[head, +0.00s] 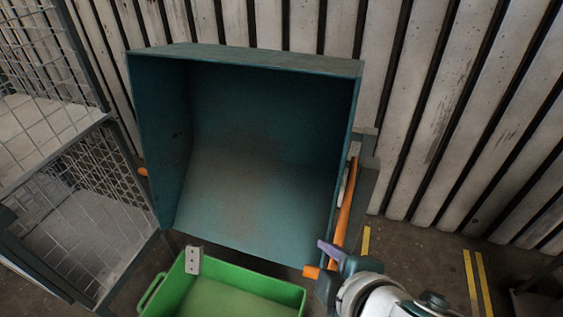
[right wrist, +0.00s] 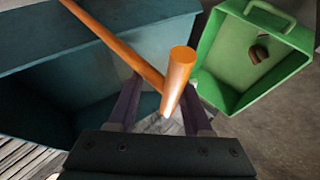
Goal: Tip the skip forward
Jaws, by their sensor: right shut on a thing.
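The skip (head: 250,210) is a large teal open box on a frame, tilted with its mouth facing me, and its visible inside is empty. In the right wrist view its teal wall (right wrist: 40,50) fills the upper left. An orange lever (head: 345,215) runs along its right side and ends in a short orange crossbar grip (head: 311,271). My right gripper (head: 329,262) is at this lower end. In the right wrist view the grip (right wrist: 178,75) stands between my purple fingers, which are shut on it. My left gripper is not in view.
A green bin (head: 240,292) with a handle stands below the skip's front edge. In the right wrist view a small brown object (right wrist: 258,52) shows in it. A wire mesh cage (head: 95,215) is at the left. A corrugated wall (head: 450,110) stands behind. Floor at the right is mostly clear.

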